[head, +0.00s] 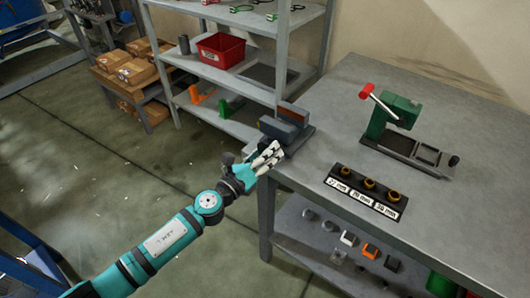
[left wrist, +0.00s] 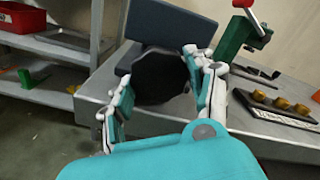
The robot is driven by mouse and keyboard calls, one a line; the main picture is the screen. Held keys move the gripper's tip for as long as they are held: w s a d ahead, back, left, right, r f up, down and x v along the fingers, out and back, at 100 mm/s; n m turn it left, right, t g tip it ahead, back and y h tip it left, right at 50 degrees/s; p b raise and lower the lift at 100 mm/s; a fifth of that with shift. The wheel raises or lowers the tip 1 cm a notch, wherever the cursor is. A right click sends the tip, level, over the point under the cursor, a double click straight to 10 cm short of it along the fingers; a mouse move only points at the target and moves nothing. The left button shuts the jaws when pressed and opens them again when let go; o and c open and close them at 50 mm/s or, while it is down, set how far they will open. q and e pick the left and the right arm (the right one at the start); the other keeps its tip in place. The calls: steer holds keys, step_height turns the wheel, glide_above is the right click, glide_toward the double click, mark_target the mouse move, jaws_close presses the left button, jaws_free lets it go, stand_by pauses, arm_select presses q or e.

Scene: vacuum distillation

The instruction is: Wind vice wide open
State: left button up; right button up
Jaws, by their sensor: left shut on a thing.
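The grey-blue vice (head: 280,130) sits at the left corner of the workbench in the head view. Its two jaw blocks stand one behind the other, with a brownish face showing between them. In the left wrist view the vice (left wrist: 172,22) rises behind a dark, many-sided knob (left wrist: 160,78) on its front. My left gripper (head: 271,155) reaches the vice's front side at the bench edge. In the left wrist view its fingers (left wrist: 158,88) are shut on the knob, one on each side. My right gripper is in neither view.
On the workbench (head: 330,125) stand a green press with a red-knobbed lever (head: 395,115) and a black block with brass pieces and size labels (head: 365,190). A shelf rack with a red bin (head: 221,50) stands behind. Small parts lie on the shelf below the bench.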

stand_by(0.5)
arm_select(q)
steer(key=o, duration=1.2)
steer(key=shift+c, duration=0.2)
steer(key=shift+f, duration=0.1)
steer(key=v, duration=0.8)
steer(key=shift+r, duration=0.2)
steer(key=shift+s+d, duration=0.1)
